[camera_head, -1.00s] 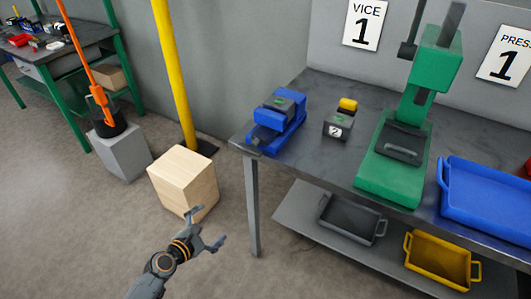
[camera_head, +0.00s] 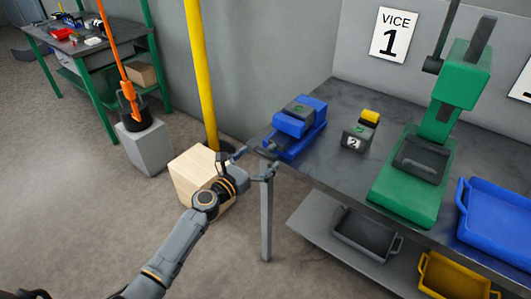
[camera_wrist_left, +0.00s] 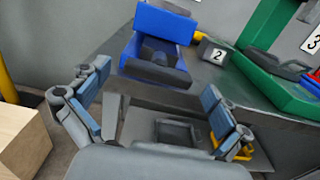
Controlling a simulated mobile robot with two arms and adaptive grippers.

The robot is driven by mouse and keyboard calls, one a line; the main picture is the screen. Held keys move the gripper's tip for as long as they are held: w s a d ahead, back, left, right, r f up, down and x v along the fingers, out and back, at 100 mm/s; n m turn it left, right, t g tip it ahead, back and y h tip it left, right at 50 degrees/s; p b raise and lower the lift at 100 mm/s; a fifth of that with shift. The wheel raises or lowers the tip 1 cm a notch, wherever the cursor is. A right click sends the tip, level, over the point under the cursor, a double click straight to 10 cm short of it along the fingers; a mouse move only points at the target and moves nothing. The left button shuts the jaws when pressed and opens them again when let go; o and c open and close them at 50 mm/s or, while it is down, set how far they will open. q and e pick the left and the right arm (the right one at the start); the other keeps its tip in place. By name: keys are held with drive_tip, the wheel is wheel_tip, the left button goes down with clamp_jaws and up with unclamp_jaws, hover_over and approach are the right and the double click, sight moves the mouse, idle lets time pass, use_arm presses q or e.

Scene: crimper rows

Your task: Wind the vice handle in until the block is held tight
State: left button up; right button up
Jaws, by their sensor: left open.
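The blue vice (camera_head: 312,140) stands at the left end of the grey workbench, under a "VICE 1" sign. A dark grey block (camera_head: 299,109) with a green mark sits in its jaws; I cannot tell how tightly. The dark handle end (camera_head: 265,153) of the vice faces the bench's left edge, partly hidden by my gripper. My left gripper (camera_head: 256,162) is open and empty beside that end; contact cannot be told. In the left wrist view the vice (camera_wrist_left: 158,73) shows beyond my open fingers (camera_wrist_left: 155,80), with the handle not clear. My right gripper is out of view.
A dark block marked 2 (camera_head: 354,140) and a green press (camera_head: 405,205) stand right of the vice. A blue tray (camera_head: 480,235) lies farther right. A wooden box (camera_head: 185,180) and yellow post (camera_head: 199,75) stand left of the bench. Grey and yellow bins sit on the shelf below.

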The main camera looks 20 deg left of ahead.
use_arm(q)
drive_tip(key=shift+x, duration=1.4)
drive_tip(key=shift+c, duration=0.4)
drive_tip(key=c, duration=1)
drive_tip(key=shift+c, duration=0.2)
